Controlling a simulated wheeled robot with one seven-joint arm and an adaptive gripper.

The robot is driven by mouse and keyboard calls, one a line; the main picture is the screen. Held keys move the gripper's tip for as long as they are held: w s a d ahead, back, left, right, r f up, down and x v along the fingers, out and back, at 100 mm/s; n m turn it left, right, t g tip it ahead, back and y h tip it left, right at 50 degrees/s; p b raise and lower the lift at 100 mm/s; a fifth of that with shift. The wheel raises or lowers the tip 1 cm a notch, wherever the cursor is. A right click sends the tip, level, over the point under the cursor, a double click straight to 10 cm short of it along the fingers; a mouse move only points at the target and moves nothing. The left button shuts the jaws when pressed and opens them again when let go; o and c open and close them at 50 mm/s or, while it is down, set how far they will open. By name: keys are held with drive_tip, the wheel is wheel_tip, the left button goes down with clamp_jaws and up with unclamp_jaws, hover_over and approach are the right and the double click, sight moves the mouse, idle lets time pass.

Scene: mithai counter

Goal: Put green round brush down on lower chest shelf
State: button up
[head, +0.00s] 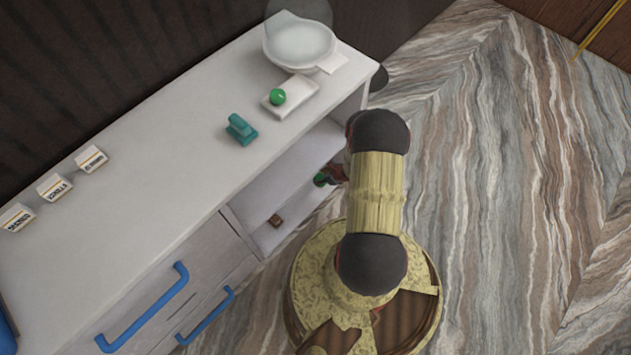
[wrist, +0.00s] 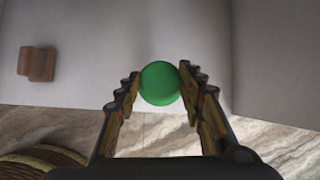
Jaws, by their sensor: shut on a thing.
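My gripper (wrist: 160,76) is shut on the green round brush, whose round green top (wrist: 159,84) shows between the two fingers in the wrist view. In the head view the green brush (head: 320,179) is a small green spot at the open front of the chest, and my arm hides most of my gripper (head: 333,175). The lower chest shelf (head: 296,185) is a pale open compartment under the counter top. The brush is over the front part of this shelf. Whether its underside touches the shelf cannot be told.
A small brown block (head: 275,221) lies on the shelf, left in the wrist view (wrist: 37,65). On the counter top stand a teal object (head: 241,130), a green ball on a white plate (head: 296,106), a scale with a round pan (head: 300,44) and several label cards. Blue-handled drawers adjoin the shelf.

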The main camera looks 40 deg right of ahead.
sight(318, 175)
drive_tip(key=w, duration=0.2)
drive_tip(key=w+b, duration=0.1)
drive_tip(key=shift+w+a+f, duration=0.1)
drive_tip(key=shift+w+a, duration=0.1)
drive_tip(key=shift+w, duration=0.2)
drive_tip(key=shift+s+f+b, duration=0.2)
drive_tip(key=shift+f, duration=0.3)
drive_tip(key=shift+s+f+b, duration=0.15)
drive_tip(key=shift+f, duration=0.3)
wheel_tip(318, 175, down, 5)
drive_tip(key=b, duration=0.2)
drive_tip(key=shift+w+b, duration=0.15)
drive_tip(key=shift+b, duration=0.25)
drive_tip(key=shift+w, duration=0.15)
drive_tip(key=o, duration=1.1)
drive_tip(key=shift+f, duration=0.1)
